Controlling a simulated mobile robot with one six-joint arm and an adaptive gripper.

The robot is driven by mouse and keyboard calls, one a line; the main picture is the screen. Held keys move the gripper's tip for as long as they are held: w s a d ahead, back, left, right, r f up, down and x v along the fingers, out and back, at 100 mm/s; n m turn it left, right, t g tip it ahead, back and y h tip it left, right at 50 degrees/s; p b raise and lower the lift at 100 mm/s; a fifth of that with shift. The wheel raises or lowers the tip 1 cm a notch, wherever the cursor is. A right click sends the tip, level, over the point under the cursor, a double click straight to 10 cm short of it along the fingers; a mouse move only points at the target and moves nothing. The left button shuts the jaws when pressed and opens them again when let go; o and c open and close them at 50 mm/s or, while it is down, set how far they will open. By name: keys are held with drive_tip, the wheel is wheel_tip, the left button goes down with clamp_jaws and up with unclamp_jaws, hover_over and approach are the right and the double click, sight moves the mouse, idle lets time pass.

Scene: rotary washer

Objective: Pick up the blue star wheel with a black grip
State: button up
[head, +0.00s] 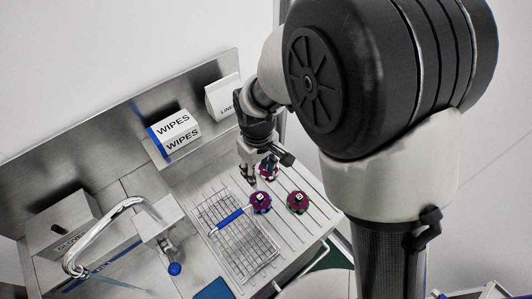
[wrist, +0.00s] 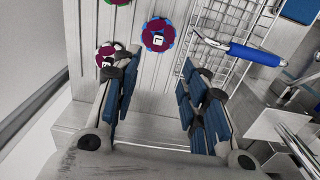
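Three star wheels stand on the ribbed drainboard. One with blue parts and a maroon face (head: 260,202) is beside the wire basket; it also shows in the wrist view (wrist: 158,34), ahead of the fingers, with a white lettered cap. A green and maroon wheel (head: 297,202) is to its right, cut off at the wrist view's top edge (wrist: 120,2). A third, maroon and white wheel (head: 269,170) is by my gripper; it shows beside the left finger (wrist: 106,56). My gripper (wrist: 163,72) is open, with nothing between its fingers. I cannot make out a black grip on any wheel.
A wire basket (head: 243,252) with a blue handle (wrist: 255,54) stands close beside the blue wheel. A wipes box (head: 173,133), a curved faucet (head: 120,207) and a gloves box (head: 66,225) are to the left. Bare drainboard (head: 310,225) lies at front right.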

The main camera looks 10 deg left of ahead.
drive_tip(key=b, duration=0.2)
hover_over(260, 196)
drive_tip(key=f, duration=1.1)
drive_tip(key=shift+s+d+f, duration=0.1)
drive_tip(key=shift+s+f, duration=0.1)
drive_tip(key=shift+s, duration=0.2)
drive_tip(key=shift+w+f+b, duration=0.15)
drive_tip(key=shift+f+b, duration=0.25)
drive_tip(key=shift+f, duration=1.15)
drive_tip(key=shift+w+f+b, duration=0.15)
drive_tip(key=shift+f+b, duration=0.25)
drive_tip(key=shift+f, duration=1.1)
drive_tip(key=shift+c, duration=0.6)
clamp_jaws()
